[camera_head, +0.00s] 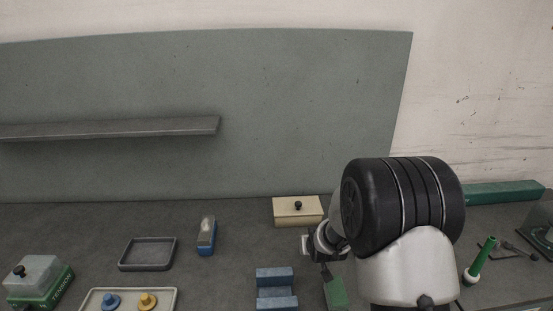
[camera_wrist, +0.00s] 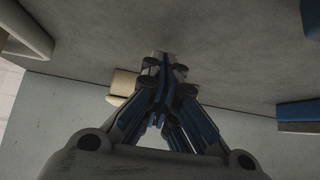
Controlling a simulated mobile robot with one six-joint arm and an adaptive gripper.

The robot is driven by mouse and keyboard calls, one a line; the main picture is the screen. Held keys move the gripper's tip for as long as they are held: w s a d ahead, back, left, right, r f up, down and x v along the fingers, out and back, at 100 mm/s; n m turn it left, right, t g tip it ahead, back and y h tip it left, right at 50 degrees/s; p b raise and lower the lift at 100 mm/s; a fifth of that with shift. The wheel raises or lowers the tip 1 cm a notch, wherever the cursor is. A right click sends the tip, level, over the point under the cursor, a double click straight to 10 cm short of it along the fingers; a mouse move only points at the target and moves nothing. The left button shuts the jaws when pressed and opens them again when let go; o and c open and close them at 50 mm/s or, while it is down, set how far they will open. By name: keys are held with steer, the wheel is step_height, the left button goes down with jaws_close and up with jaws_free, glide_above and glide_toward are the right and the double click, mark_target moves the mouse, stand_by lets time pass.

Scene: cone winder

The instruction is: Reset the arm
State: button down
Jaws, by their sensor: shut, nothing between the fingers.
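My gripper (camera_wrist: 164,72) shows in the wrist view with its dark, blue-sided fingers drawn together and nothing between the tips. It is over the bare grey tabletop. In the head view my arm, with a large black joint and a white link, stands at the right and reaches over the table. The wrist end is partly hidden behind it, and the fingers cannot be made out clearly there. A cream box with a black knob (camera_head: 286,214) is just behind and left of the wrist. Part of a cream object (camera_wrist: 122,84) shows beside the fingers in the wrist view.
A blue cradle block (camera_head: 275,274) and a green piece (camera_head: 336,292) lie near my arm. A dark tray (camera_head: 136,265), a blue tool (camera_head: 206,238), a pale tray (camera_head: 176,294) with knobs and a green box (camera_head: 57,296) stand left. A green spindle (camera_head: 483,256) stands right.

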steer(key=s+r+g, duration=0.2)
steer(key=s+r, duration=1.5)
steer(key=s+r+g, duration=0.2)
steer(key=s+r, duration=0.1)
steer(key=s, duration=1.9)
steer(key=shift+s+a, duration=0.2)
steer(key=shift+s, duration=0.05)
steer(key=shift+r, duration=0.1)
